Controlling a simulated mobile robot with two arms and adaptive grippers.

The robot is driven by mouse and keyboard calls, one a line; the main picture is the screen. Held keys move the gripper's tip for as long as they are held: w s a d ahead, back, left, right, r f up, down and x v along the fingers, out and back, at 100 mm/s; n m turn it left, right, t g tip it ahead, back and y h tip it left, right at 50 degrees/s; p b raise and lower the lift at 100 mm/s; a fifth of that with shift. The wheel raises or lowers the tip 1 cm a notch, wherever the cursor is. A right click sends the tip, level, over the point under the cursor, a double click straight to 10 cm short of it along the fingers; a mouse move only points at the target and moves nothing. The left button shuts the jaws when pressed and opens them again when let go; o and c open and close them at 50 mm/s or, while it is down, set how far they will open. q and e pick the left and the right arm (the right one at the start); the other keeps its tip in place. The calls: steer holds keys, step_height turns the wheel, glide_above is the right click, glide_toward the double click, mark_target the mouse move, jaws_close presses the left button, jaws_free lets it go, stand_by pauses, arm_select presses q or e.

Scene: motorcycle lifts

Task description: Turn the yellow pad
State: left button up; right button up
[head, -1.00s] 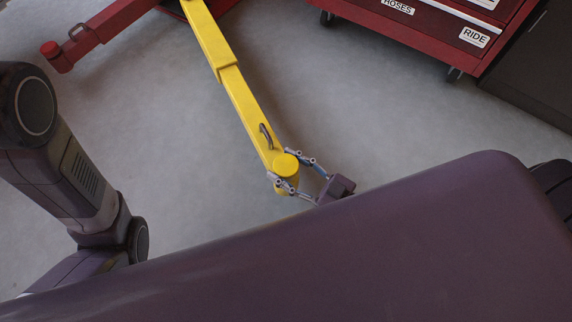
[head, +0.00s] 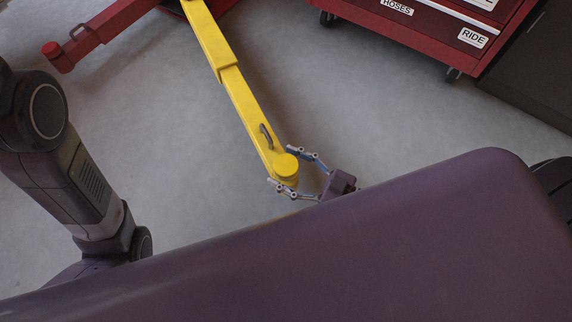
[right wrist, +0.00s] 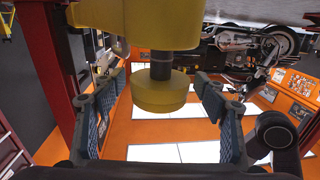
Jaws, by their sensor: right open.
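The yellow pad (head: 286,165) is a round disc at the near end of a long yellow lift arm (head: 236,88). In the right wrist view the pad (right wrist: 160,96) hangs on a dark stem under the thick yellow arm end (right wrist: 158,28). My right gripper (head: 282,172) is open, with one finger on each side of the pad. In the right wrist view both fingers (right wrist: 158,108) stand clear of the pad, with gaps left and right. My left gripper is out of view; only part of my left arm shows in the head view.
A red lift arm (head: 100,32) with a round red pad (head: 51,49) lies at the upper left. A red tool cabinet (head: 440,38) on casters stands at the upper right, beside a dark cabinet (head: 535,65). Grey floor is clear around the yellow arm.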

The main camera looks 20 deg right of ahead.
steer(key=v, duration=1.2)
steer(key=shift+a+r, duration=0.1)
steer(key=shift+r, duration=0.05)
